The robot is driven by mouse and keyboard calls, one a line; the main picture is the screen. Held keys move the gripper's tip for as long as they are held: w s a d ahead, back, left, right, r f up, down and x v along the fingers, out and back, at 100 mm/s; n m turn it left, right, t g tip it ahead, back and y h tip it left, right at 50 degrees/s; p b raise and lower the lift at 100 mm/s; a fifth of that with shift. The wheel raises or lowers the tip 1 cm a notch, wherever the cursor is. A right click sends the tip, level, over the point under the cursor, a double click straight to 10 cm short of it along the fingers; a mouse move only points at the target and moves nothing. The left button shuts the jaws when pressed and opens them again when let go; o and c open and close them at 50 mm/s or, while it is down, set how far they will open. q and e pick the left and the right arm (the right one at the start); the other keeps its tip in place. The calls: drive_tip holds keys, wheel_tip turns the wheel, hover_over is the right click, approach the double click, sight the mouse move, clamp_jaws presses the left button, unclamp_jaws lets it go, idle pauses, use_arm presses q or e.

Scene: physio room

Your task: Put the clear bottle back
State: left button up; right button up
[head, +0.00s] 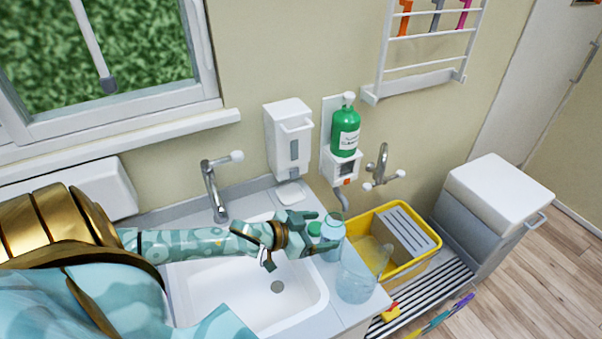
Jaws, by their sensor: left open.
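A clear, bluish bottle-like vessel (333,228) stands on the counter's right part, just beyond my left gripper's fingertips. My left gripper (313,232) is open, its arm reaching over the sink from the left. A small green cap-like thing (315,228) shows between or just behind its fingers; I cannot tell whether it belongs to the clear vessel. The fingers overlap these things in view, so contact is unclear. A larger clear jug (358,278) stands at the counter's front right corner. My right gripper is not in view.
A white sink (225,293) lies under my arm, with a tap (213,190) behind. A green pump bottle (345,131) sits in a wall holder beside a white dispenser (289,138). A yellow bucket (425,262) stands on a grating to the right.

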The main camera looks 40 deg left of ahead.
use_arm(q)
drive_tip(key=p+v, duration=0.1)
drive_tip(key=v, duration=0.6)
drive_tip(key=shift+f, duration=0.1)
